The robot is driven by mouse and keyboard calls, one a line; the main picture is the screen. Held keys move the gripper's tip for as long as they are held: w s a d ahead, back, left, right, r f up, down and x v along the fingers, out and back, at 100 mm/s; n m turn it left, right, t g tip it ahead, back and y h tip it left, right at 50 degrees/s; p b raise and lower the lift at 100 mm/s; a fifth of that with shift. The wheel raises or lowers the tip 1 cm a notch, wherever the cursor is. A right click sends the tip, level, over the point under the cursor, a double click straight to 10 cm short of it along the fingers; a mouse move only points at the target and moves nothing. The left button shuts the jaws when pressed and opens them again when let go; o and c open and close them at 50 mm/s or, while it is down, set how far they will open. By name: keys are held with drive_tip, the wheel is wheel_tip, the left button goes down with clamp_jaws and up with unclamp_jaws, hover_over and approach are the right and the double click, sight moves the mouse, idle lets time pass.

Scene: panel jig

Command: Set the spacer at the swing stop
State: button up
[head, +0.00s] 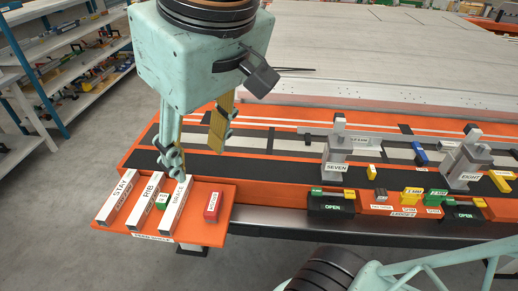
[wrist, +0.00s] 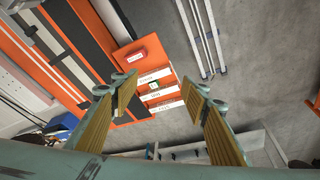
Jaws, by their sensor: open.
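My gripper (head: 196,152) is open and empty, its two fingers wide apart above the rear of an orange tray (head: 218,222). The fingers also frame the tray in the wrist view (wrist: 158,92). White bars labelled STAY (head: 119,201), RIB (head: 147,204) and a third bar (head: 176,207) lie on the tray. A small green block (head: 161,202) sits between two bars, and a red block (head: 212,207) lies to their right. Small yellow (head: 411,197) and green (head: 435,198) blocks stand on the jig's front ledge. I cannot tell which piece is the spacer or where the swing stop is.
Grey upright fixtures marked SEVEN (head: 337,150) and EIGHT (head: 467,158) stand on the orange jig. Black units marked OPEN (head: 331,208) (head: 464,214) sit along its front edge. A large pale panel (head: 390,65) lies behind. Shelving (head: 75,60) stands at left.

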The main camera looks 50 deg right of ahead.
drive_tip(key=shift+m, duration=0.3)
drive_tip(key=s, duration=0.4)
drive_tip(key=shift+s+f, duration=0.25)
drive_tip(key=shift+s, duration=0.05)
drive_tip(key=shift+o, duration=0.3)
drive_tip(key=shift+w, duration=0.15)
